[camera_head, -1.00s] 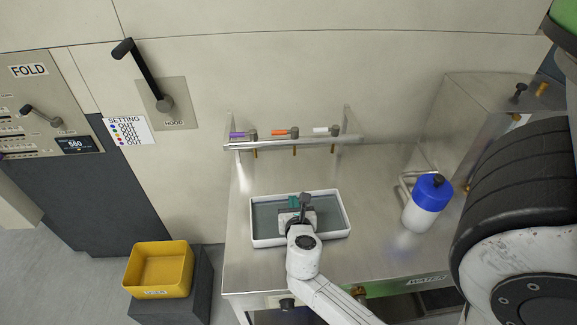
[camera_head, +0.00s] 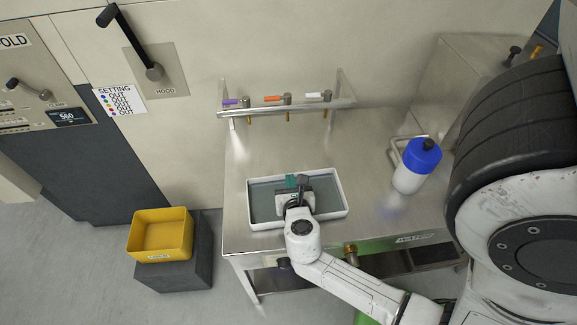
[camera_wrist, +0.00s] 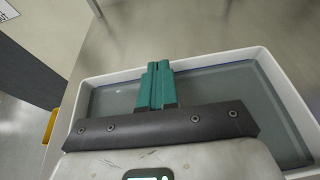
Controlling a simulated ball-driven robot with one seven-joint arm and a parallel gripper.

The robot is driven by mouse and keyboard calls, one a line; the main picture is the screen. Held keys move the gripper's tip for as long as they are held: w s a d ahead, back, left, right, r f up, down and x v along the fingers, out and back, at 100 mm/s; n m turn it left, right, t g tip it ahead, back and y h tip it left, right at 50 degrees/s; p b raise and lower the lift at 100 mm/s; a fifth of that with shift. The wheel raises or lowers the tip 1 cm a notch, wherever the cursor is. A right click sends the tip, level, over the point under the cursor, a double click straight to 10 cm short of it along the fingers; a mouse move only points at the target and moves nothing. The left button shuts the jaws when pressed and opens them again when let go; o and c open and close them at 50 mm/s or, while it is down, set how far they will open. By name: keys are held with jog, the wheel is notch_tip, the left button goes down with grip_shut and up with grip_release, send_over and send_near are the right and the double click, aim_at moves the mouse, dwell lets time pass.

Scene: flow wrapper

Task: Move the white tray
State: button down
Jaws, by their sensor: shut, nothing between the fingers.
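The white tray (camera_head: 337,184) lies on the metal table (camera_head: 375,150), near its front left part. It is a shallow rectangle with a white rim and a grey inside. My gripper (camera_head: 291,180) is over the tray, left of its middle, and covers part of it. In the wrist view, the green fingers of my gripper (camera_wrist: 157,68) are together with nothing between them. Their tips lie at the tray's far rim (camera_wrist: 205,63) in that view; I cannot tell whether they touch it. The near part of the tray is hidden behind my gripper's body.
A rail with several taps (camera_head: 287,109) runs along the back. A yellow bin (camera_head: 161,235) sits on a dark block left of the table.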

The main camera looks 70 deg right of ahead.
jog(key=shift+s+a, duration=0.15)
jog(key=shift+a, duration=0.15)
jog(key=s+a, duration=0.1)
jog(key=a, duration=0.2)
jog(key=s+a+b, duration=0.1)
jog(key=s+a, duration=0.1)
jog(key=a, duration=0.2)
jog(key=s+a+b, duration=0.1)
jog(key=a, duration=0.2)
jog(key=shift+s+a+r, duration=0.1)
jog(key=shift+s+a, duration=0.1)
jog(key=shift+a, duration=0.05)
